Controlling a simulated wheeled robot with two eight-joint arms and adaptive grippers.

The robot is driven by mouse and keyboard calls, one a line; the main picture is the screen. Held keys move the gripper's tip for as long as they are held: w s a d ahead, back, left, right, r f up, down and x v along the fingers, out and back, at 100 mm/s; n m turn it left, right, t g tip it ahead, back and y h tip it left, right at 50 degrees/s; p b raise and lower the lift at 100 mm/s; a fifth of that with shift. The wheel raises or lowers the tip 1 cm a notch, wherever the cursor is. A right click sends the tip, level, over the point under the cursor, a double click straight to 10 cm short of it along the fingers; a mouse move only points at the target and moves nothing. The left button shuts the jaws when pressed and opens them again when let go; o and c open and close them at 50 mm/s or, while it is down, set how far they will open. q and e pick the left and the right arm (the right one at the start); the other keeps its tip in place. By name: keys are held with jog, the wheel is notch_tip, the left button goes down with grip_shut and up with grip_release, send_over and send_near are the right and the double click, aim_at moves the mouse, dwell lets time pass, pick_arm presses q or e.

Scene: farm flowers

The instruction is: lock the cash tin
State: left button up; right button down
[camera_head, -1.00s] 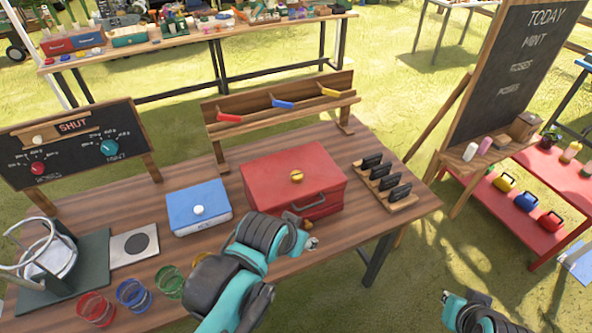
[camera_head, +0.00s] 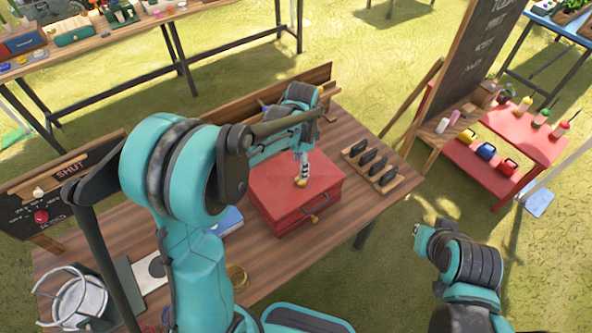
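The cash tin appears to be the red lidded box (camera_head: 275,201) on the wooden table, with its lid closed. A gold knob (camera_head: 301,182) is on the lid and a small gold and dark fitting (camera_head: 313,218) is on its front. My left gripper (camera_head: 302,172) reaches over the tin from the left and points down, with its tips at the knob. I cannot tell whether the fingers are closed on it. My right gripper (camera_head: 420,236) is off the table's right side, over grass, away from the tin; its fingers are too small to read.
My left arm covers much of the table's left. A blue box (camera_head: 230,220) is partly hidden behind it. A rack of black blocks (camera_head: 376,165) stands right of the tin. A gold ring-like thing (camera_head: 237,278) is near the front. A chalkboard (camera_head: 470,70) and red shelf (camera_head: 497,175) stand right.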

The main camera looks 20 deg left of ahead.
pick_arm(q)
notch_tip(320, 180, down, 7)
jog(key=shift+f+b, duration=0.1)
jog(key=shift+b, duration=0.65)
jog(key=c, duration=1.2)
